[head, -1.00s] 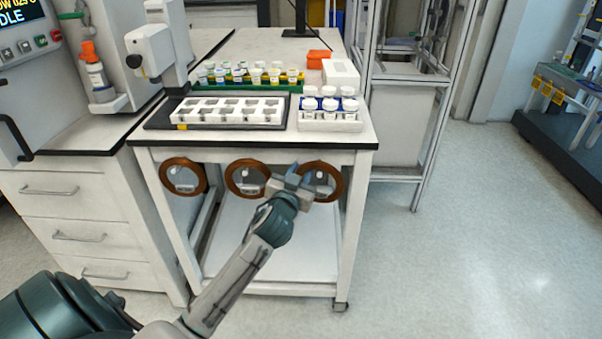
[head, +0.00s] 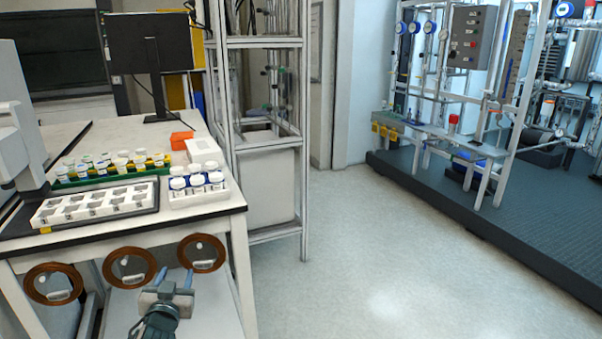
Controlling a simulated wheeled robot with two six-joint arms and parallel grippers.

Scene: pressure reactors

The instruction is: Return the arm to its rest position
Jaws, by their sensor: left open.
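My left gripper (head: 172,281) is low in the head view, in front of the white bench's open lower part. Its two fingers point away from me and stand apart, with nothing seen between them. It is below and in front of the round brown rings (head: 129,267) under the bench top. My right gripper is not in view.
The white bench (head: 232,212) carries a tray of white blocks (head: 95,203), a green rack of vials (head: 112,172), a white rack of jars (head: 199,190) and an orange box (head: 181,140). A metal frame (head: 304,150) stands behind. Floor (head: 390,260) at right is clear.

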